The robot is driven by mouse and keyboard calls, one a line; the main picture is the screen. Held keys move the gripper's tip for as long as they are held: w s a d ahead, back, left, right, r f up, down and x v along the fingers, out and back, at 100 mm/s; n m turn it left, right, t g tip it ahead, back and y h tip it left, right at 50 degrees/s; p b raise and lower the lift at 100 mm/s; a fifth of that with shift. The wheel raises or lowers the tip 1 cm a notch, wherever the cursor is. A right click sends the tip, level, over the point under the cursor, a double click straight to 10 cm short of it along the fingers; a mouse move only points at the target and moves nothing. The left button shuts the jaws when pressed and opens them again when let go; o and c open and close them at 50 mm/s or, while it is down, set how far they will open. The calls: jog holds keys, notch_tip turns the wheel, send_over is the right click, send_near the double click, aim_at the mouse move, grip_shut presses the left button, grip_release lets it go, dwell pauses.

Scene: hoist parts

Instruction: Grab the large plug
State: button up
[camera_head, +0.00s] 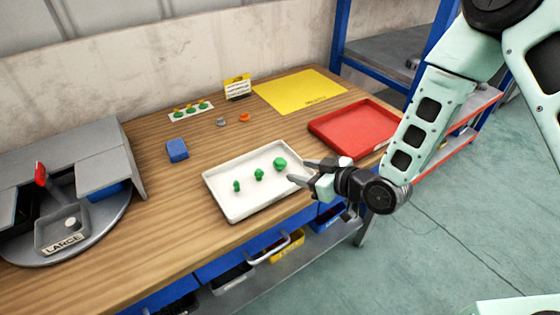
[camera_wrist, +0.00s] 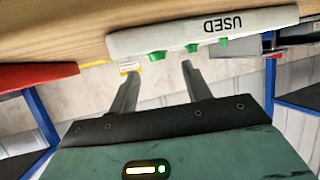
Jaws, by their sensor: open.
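Three green plugs stand in the white tray, graded in size. The large plug (camera_head: 280,163) is the rightmost in the head view; the middle plug (camera_head: 259,175) and small plug (camera_head: 237,186) stand to its left. My gripper (camera_head: 298,171) is open and empty at the tray's right side, its fingertips pointing left, close to the large plug but not around it. In the wrist view, which is upside down, the large plug (camera_wrist: 157,55) appears leftmost, beyond the gap between the fingers (camera_wrist: 161,69). Its lower part is hidden by the tray wall.
The white tray (camera_head: 235,216) reads USED in the wrist view. A red tray (camera_head: 345,152) lies right, a yellow mat (camera_head: 300,90) behind. A blue block (camera_head: 177,150) stands left. A turntable with a bin (camera_head: 62,244) labelled LARGE holds a pale piece (camera_head: 70,223).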

aim_at(284, 165)
jog(key=p+x, duration=0.2)
jog(key=x, duration=0.6)
jog(key=shift+w+d+p, duration=0.2)
jog(key=shift+p, duration=0.1)
jog(key=c, duration=0.8)
